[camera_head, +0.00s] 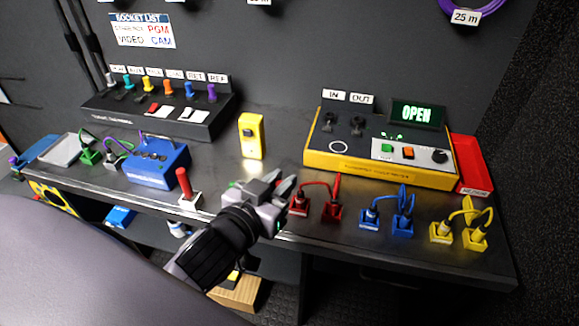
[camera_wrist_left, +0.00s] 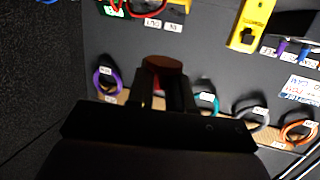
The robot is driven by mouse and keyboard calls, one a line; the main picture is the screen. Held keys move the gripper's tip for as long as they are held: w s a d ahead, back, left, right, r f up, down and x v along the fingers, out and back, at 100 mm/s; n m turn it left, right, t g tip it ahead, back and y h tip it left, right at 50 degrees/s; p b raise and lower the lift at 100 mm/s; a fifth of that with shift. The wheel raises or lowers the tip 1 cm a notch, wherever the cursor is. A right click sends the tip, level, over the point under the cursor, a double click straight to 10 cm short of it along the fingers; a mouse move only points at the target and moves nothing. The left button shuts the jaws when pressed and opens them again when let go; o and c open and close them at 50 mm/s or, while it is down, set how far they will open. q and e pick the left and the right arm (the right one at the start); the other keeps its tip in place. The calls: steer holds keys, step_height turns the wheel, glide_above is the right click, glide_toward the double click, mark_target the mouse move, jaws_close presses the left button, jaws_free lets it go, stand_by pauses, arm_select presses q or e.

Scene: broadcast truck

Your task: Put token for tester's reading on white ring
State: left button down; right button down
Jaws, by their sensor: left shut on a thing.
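My left gripper (camera_head: 281,187) is over the front of the bench, between the red stick on a white base and the red plugs. In the left wrist view it (camera_wrist_left: 165,85) is shut on a reddish-brown round-topped piece (camera_wrist_left: 164,63), whose lower part the fingers hide. I cannot tell what is marked on it. The tester (camera_head: 378,176) is a yellow-edged box at the right. Its display (camera_head: 417,114) reads OPEN in green. My right gripper is not in view.
A yellow device (camera_head: 251,135) stands upright behind the gripper. A blue box (camera_head: 159,163) and a red stick (camera_head: 185,181) are to the left. Red, blue (camera_head: 402,215) and yellow plug leads line the front right edge. A red tray (camera_head: 469,163) adjoins the tester.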

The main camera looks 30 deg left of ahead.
arm_select(q)
steer(key=w+a+r+m+h, duration=0.1)
steer(key=w+a+r+h, duration=0.1)
steer(key=w+a+r, duration=0.4)
steer(key=shift+w+a+r+m, duration=0.2)
steer(key=shift+w+a+m, duration=0.25)
steer(key=shift+a, duration=0.75)
steer(key=shift+f, duration=0.1)
step_height(320, 180, down, 17)
steer(key=shift+f+b, duration=0.15)
steer(key=shift+b, duration=1.1)
steer(key=shift+f, duration=1.05)
steer(key=c, duration=1)
jaws_free()
